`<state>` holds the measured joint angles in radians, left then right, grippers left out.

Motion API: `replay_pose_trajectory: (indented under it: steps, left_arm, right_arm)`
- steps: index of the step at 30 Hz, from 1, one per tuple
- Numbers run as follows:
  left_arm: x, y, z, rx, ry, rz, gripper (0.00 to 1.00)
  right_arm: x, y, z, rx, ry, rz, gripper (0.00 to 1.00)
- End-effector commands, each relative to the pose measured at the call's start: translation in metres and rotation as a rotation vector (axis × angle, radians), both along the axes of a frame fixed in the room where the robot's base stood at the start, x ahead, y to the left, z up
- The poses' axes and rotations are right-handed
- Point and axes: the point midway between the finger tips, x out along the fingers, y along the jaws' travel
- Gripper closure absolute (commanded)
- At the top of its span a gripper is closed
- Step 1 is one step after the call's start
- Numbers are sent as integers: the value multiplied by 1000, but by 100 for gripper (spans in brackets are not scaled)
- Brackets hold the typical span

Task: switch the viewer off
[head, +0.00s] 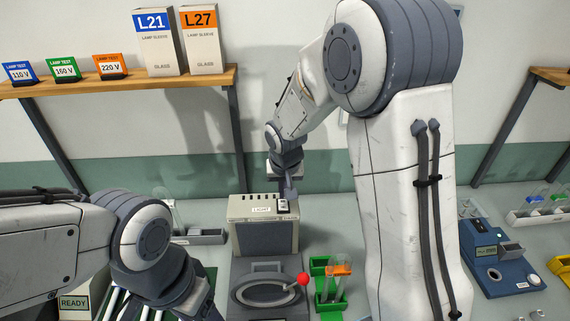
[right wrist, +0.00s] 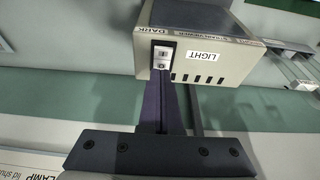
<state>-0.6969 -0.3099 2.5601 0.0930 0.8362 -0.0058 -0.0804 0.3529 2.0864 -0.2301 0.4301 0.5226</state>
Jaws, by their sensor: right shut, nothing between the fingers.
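The viewer (head: 263,237) is a beige box with a dark front, a "LIGHT" label and a row of dark slots on top. It stands below the wall shelf. Its small white rocker switch (head: 283,203) is at the top right. In the right wrist view the switch (right wrist: 162,60) sits beside the "LIGHT" label, near the word "DARK". My right gripper (head: 290,192) is shut and empty, with its tips right at the switch; I cannot tell if they touch it. Its dark fingers (right wrist: 163,78) partly hide the switch's edge. My left arm comes in at lower left; its fingers are out of frame.
A grey device with a ring and red-knobbed lever (head: 303,279) stands in front of the viewer. A green rack (head: 329,300) with tubes is beside it. A blue instrument (head: 490,255) stands at right. A wooden shelf (head: 120,80) holds boxes and cards.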

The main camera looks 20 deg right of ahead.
Motion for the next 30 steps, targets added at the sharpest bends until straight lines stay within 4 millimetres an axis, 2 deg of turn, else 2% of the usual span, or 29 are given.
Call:
replay_pose_trajectory:
  steps: [1, 3, 6, 12, 15, 21, 30]
  left_arm:
    - [0, 0, 17, 0, 0, -1, 34]
    - [1, 0, 2, -1, -2, -1, 34]
    - [0, 0, -6, 1, 1, 0, 34]
    - [0, 0, -15, 0, 0, 2, 34]
    - [0, 0, -17, 0, 0, 3, 34]
    - [0, 0, -18, 0, 0, 3, 34]
    - [0, 0, -18, 0, 0, 3, 34]
  right_arm:
    - [1, 0, 20, 0, -2, 0, 100]
    - [0, 1, 27, 0, -10, -1, 100]
    - [-5, 2, 51, 1, -11, -1, 100]
    - [-12, 4, 89, 2, -6, 1, 100]
    - [-14, 4, 101, 1, -4, 1, 100]
    - [-17, 4, 110, 0, 0, 0, 100]
    - [-16, 4, 110, 0, 0, 0, 100]
